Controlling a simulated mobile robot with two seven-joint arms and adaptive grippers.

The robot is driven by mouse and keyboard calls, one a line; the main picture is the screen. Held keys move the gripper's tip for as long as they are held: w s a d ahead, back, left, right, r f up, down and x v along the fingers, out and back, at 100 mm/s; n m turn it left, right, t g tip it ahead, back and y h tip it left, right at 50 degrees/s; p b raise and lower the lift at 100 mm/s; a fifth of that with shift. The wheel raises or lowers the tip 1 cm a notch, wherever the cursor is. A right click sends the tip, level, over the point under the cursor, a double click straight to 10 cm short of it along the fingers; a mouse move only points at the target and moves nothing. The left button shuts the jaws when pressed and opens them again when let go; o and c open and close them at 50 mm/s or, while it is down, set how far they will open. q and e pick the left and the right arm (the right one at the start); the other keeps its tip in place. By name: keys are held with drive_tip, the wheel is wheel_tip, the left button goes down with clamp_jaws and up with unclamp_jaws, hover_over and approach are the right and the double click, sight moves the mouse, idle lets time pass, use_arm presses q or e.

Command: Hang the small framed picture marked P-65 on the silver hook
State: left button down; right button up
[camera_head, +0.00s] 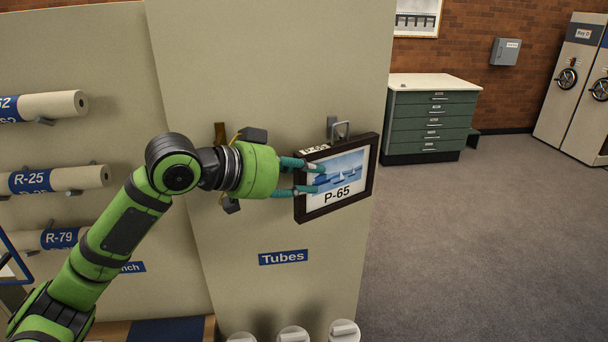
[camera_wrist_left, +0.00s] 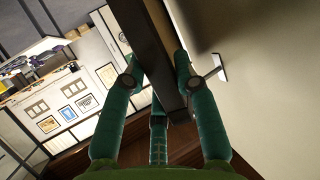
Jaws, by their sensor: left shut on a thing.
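The small framed picture P-65 (camera_head: 348,172) has a dark frame and a sailboat image. It is in front of the beige panel, slightly tilted in the head view. My left gripper (camera_head: 312,178) is shut on its left edge. In the left wrist view the dark frame (camera_wrist_left: 157,45) runs between the fingers (camera_wrist_left: 158,88). The silver hook (camera_head: 340,129) shows just above the frame's top edge; a metal hook also shows beside the frame in the left wrist view (camera_wrist_left: 214,70). I cannot tell whether the frame touches the hook. My right gripper is out of view.
A brass-coloured hook plate (camera_head: 221,132) is on the panel behind my wrist. Rolled tubes (camera_head: 60,179) stick out at the left. A "Tubes" label (camera_head: 283,257) and white tube ends (camera_head: 293,334) are below. A green drawer cabinet (camera_head: 431,120) stands right; the floor there is clear.

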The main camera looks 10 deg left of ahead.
use_arm(q)
drive_tip(key=shift+f, duration=0.65)
idle(0.4)
idle(0.4)
